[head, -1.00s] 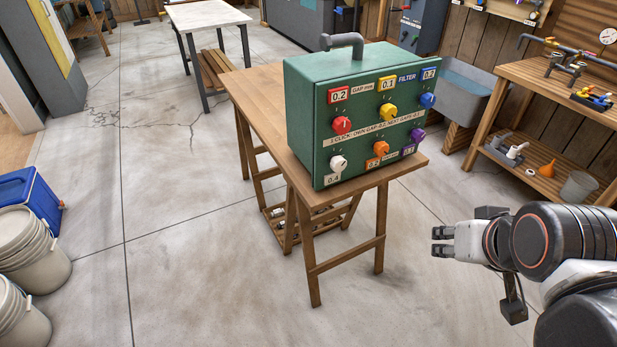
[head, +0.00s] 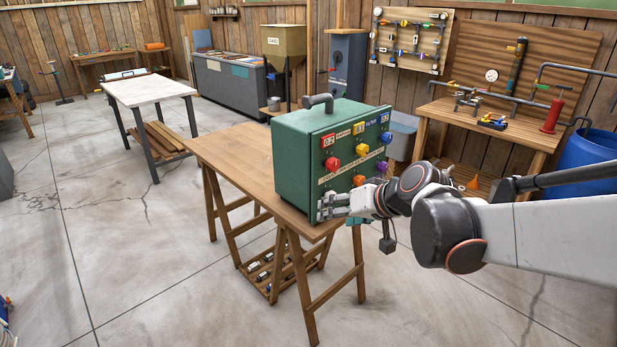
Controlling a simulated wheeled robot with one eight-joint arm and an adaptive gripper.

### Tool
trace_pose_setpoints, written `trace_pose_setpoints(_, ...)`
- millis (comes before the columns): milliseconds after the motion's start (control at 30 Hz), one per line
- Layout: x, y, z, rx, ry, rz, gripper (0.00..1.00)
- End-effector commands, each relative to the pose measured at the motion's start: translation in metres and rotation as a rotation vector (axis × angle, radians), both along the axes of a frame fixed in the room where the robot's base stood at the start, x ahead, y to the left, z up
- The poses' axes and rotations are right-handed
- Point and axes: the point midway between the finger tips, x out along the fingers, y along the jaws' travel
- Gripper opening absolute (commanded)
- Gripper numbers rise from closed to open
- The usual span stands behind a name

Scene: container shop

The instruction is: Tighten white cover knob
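The green filter box (head: 298,165) with a grey handle stands on the wooden trestle table (head: 232,160). Its front carries coloured knobs in two rows, with a red knob (head: 332,164) at upper left and an orange knob (head: 359,181) in the lower row. My gripper (head: 326,207) is at the lower left corner of this front, where the white cover knob sits in the earlier view. The white knob cannot be made out now; the white and grey gripper covers that spot. I cannot tell whether the fingers are open, shut or touching the knob.
The yellow knob (head: 362,150) and blue knob (head: 385,138) are on the upper row, close above my arm. A workbench with pipes (head: 490,118) and a blue barrel (head: 590,165) stand at the right.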

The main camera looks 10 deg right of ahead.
Motion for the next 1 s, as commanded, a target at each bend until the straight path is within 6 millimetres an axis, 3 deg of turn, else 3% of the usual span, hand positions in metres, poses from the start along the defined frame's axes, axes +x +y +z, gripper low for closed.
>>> trace_pose_setpoints(33,0.017,-0.003,-0.002,0.030,-0.013,-0.001,0.56)
trace_pose_setpoints(200,0.064,-0.012,-0.017,0.148,-0.057,-0.002,0.56)
trace_pose_setpoints(500,0.125,-0.044,-0.062,0.374,-0.142,-0.023,0.56)
trace_pose_setpoints(733,0.151,-0.078,-0.103,0.543,-0.230,-0.039,0.56)
trace_pose_setpoints(1000,0.155,-0.110,-0.143,0.682,-0.326,-0.053,0.56)
